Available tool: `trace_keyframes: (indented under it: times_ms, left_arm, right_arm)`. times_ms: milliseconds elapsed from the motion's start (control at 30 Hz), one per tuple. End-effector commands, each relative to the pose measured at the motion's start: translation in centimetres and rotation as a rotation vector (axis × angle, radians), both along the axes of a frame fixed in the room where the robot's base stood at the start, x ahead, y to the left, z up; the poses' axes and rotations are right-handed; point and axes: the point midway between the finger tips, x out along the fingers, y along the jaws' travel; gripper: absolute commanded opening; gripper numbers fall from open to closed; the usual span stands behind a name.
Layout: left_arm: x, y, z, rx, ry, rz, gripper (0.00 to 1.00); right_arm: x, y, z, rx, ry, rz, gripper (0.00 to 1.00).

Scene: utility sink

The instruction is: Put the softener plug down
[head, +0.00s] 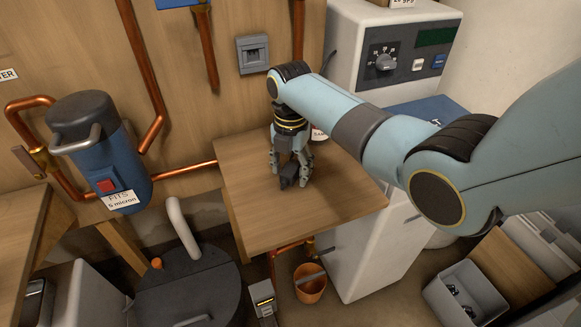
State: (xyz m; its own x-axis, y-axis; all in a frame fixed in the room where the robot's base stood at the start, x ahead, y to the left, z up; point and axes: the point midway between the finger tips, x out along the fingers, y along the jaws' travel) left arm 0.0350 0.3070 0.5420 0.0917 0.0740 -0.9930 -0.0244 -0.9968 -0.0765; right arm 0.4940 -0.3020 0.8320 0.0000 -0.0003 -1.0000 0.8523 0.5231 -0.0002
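A small dark grey piece that looks like the softener plug (287,182) is at the wooden tabletop (325,212), towards its back middle. My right gripper (290,178) points down over the tabletop with its fingers on either side of the plug, and it appears shut on it. The plug is very low over the wood; I cannot tell whether it touches. The fingers hide part of it. My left gripper is not in view.
A blue filter housing (122,168) and copper pipes stand at the left. A dark round-lidded tank (190,285) and an orange bucket (310,284) are below the tabletop. A white control unit (395,50) stands behind my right arm. The tabletop's front is clear.

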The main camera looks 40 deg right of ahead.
Motion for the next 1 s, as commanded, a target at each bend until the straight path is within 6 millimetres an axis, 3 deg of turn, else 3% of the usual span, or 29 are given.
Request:
trace_keyframes:
  times_ms: [267,700,1000]
  left_arm:
    - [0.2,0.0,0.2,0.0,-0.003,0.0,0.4]
    - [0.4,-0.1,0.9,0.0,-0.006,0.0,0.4]
    - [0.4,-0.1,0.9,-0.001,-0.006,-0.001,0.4]
  right_arm:
    - [0.1,0.0,1.0,-0.001,-0.003,0.0,0.56]
    - [0.1,0.0,10.0,0.0,-0.004,0.0,0.56]
    - [0.0,0.0,12.3,0.0,0.0,-0.001,0.56]
